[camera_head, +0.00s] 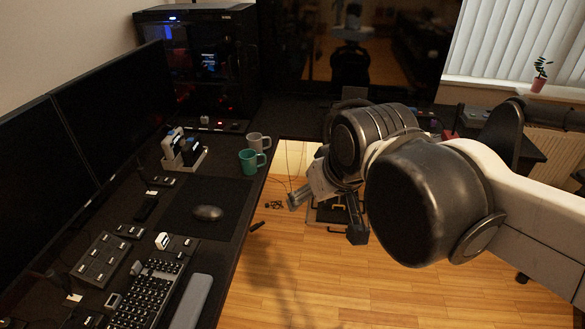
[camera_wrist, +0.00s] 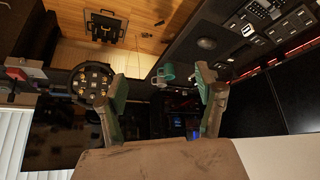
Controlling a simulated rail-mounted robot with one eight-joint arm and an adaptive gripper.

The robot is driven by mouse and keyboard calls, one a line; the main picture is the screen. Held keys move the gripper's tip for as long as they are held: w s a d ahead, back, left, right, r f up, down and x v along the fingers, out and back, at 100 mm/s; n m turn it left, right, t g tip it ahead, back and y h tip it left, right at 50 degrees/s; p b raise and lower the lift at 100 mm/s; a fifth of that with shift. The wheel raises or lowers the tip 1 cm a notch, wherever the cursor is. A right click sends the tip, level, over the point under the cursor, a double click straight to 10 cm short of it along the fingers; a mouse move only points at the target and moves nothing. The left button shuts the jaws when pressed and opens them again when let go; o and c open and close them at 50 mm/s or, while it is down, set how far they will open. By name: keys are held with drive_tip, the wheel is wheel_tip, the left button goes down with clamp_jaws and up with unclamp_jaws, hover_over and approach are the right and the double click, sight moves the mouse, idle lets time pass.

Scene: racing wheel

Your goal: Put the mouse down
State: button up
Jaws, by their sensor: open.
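A dark computer mouse (camera_head: 207,213) lies on the black mouse pad (camera_head: 182,222) on the desk, left of centre in the head view. It also shows small near the top of the wrist view (camera_wrist: 207,43). My gripper (camera_head: 325,222) is open, off the desk's edge over the floor, to the right of the mouse and apart from it. In the wrist view its two fingers (camera_wrist: 162,88) are spread wide with nothing between them in their grasp.
A teal mug (camera_head: 248,162) and a grey mug (camera_head: 259,142) stand behind the mouse near the desk edge. A keyboard (camera_head: 148,293) lies in front. Monitors (camera_head: 112,105) line the left, and a computer case (camera_head: 203,65) stands at the back. Wooden floor lies below.

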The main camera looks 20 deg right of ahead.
drive_tip(key=shift+m+t, duration=0.3)
drive_tip(key=shift+m, duration=0.2)
drive_tip(key=s+f, duration=0.1)
drive_tip(key=s, duration=0.1)
drive_tip(key=s+d+f, duration=0.1)
drive_tip(key=shift+s+f, duration=0.1)
drive_tip(key=shift+s, duration=0.25)
drive_tip(key=shift+f+b, duration=0.35)
drive_tip(key=shift+f, duration=0.05)
